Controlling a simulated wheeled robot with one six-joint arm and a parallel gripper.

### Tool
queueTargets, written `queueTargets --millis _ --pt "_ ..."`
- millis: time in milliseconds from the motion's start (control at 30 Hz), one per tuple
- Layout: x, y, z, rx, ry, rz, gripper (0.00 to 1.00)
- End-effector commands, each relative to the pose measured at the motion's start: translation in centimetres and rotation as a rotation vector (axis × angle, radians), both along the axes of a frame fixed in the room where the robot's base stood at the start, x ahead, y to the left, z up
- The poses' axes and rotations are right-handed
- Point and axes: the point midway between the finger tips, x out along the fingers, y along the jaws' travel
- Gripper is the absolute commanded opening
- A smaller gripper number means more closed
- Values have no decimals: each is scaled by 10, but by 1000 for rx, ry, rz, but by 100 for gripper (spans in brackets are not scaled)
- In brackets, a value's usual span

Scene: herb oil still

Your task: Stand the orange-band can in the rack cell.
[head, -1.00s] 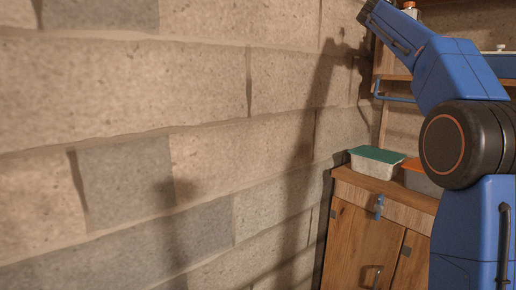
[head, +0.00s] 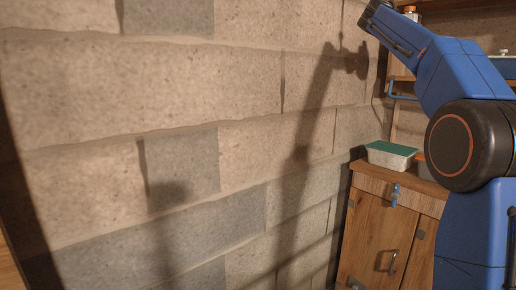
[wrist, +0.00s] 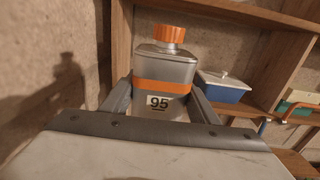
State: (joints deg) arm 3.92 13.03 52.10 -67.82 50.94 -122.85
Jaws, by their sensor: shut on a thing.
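The orange-band can (wrist: 165,72) is a grey metal can with an orange cap, an orange band and a label reading 95. It stands upright in the middle of the wrist view. My gripper (wrist: 160,105) is shut on the can, one finger at each side of its body. The can's bottom is hidden behind the gripper's body. In the head view my blue arm rises at the right, and the gripper end is not clearly seen. I cannot make out the rack cell in either view.
A wooden shelf (wrist: 264,16) with a lidded blue container (wrist: 224,88) stands behind the can. In the head view, a wooden cabinet (head: 375,232) carries a pale tub with a green lid (head: 391,153). A block wall (head: 240,100) fills the left.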

Motion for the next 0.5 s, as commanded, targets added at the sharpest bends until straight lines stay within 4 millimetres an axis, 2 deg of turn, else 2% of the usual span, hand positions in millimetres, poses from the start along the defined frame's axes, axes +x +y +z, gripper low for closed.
queueTargets --millis 267,467,500 --pt "-2 7 -20 -2 1 15 14" --pt "-3 14 -47 -1 0 34 14" --pt "-3 17 -57 -2 2 40 14"
